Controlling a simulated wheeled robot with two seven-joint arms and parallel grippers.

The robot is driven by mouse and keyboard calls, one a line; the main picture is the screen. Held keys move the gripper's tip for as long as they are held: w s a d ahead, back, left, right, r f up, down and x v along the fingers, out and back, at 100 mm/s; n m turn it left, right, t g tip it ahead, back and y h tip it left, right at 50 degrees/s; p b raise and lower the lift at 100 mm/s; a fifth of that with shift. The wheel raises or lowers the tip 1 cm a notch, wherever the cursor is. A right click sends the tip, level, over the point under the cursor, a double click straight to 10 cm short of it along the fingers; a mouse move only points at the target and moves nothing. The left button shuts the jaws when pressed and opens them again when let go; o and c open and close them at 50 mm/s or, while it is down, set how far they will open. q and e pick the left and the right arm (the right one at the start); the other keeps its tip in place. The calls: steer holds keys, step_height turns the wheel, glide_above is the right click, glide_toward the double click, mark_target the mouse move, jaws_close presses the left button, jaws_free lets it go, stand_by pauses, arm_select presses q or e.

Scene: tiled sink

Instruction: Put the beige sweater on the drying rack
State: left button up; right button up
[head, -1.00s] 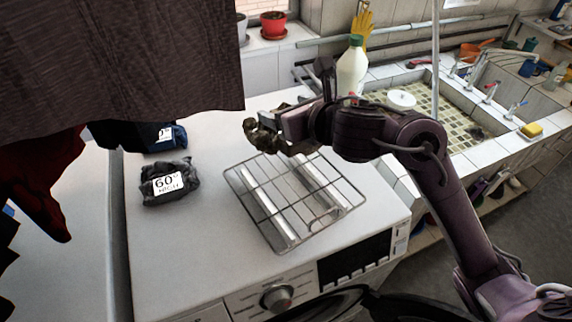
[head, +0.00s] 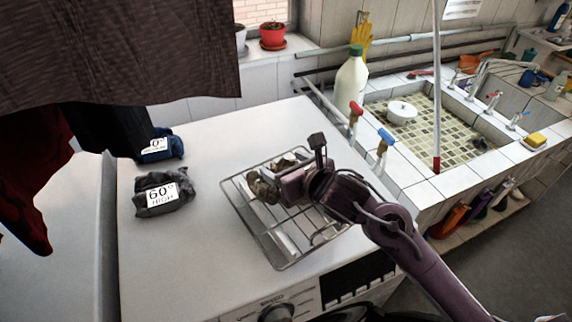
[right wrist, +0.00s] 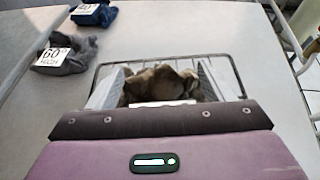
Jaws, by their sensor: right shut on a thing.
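The beige sweater (head: 264,187) is a crumpled brownish bundle at my right gripper (head: 276,185). In the right wrist view the sweater (right wrist: 160,84) sits between the two fingers of the gripper, which is shut on it. The drying rack (head: 284,263) is a metal wire grid lying on top of the white washing machine. The gripper and sweater are over the rack's far left part; I cannot tell whether the sweater touches the wires. The rack (right wrist: 232,62) also shows behind the fingers in the right wrist view. My left gripper is not in view.
Dark hanging cloth (head: 120,50) covers the upper left. A tiled sink (head: 440,130) with a white bottle (head: 350,80) beside it stands right.

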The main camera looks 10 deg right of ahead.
steer(key=shift+f+b, duration=0.15)
steer(key=shift+b, duration=0.15)
steer(key=o, duration=1.7)
